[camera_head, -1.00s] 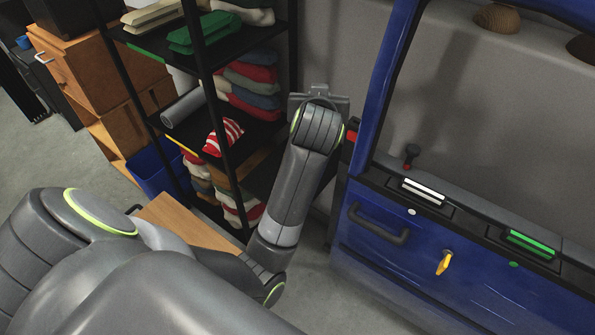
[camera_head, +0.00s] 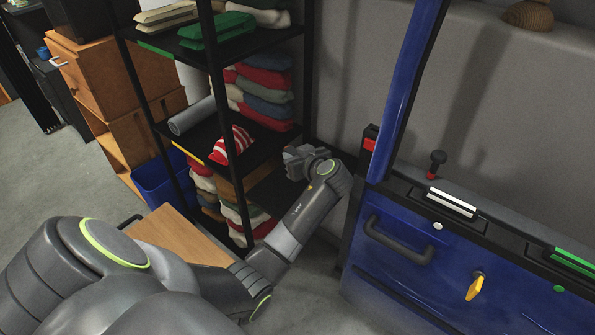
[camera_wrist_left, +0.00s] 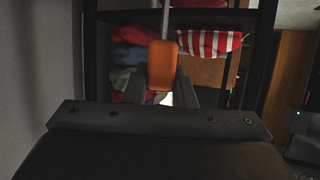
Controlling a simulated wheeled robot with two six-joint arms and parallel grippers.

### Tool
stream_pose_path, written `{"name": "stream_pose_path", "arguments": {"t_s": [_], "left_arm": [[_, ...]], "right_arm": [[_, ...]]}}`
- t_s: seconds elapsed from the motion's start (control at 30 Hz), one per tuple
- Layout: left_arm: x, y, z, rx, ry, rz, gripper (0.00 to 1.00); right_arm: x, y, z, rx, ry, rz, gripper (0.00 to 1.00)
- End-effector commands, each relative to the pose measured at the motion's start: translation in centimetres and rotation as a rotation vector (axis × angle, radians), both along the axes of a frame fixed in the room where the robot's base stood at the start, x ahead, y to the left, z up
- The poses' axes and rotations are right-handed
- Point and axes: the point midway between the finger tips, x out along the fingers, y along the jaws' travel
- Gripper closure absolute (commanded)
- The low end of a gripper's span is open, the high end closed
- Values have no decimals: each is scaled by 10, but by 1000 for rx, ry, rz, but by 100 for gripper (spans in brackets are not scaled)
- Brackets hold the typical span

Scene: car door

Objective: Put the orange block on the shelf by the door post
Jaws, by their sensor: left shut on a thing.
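The orange block (camera_wrist_left: 162,65) is held in my left gripper (camera_wrist_left: 163,90) in the left wrist view, with the dark rack and folded cloths behind it. In the head view my left gripper (camera_head: 297,160) is at the right side of the black shelf rack (camera_head: 215,105), turned left toward its shelves. The block is hidden from the head view. The blue door post (camera_head: 405,85) rises to the right of my gripper. I cannot tell whether the block touches a shelf. My right gripper is not in view.
Folded cloths (camera_head: 265,90) and a red-and-white striped cloth (camera_head: 230,145) lie on the rack's shelves. A grey roll (camera_head: 192,115) lies to their left. The blue car door (camera_head: 430,260) stands close at the right. A blue bin (camera_head: 160,185) stands beside the rack.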

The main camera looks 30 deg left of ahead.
Motion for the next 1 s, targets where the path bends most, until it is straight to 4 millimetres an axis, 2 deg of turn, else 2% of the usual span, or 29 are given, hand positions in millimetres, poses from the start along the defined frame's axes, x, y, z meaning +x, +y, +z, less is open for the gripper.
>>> {"name": "stream_pose_path", "arguments": {"t_s": [0.4,0.77,0.8,0.93,1.0], "left_arm": [[0,0,-44,0,0,-1,100],[0,0,-46,0,-1,-2,100],[0,0,-45,0,-1,-2,72],[0,0,-45,0,-1,-2,55],[0,0,-45,0,-1,-2,55]], "right_arm": [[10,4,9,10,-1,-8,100],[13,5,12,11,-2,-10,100],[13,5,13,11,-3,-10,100],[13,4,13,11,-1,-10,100],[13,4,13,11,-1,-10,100]]}}
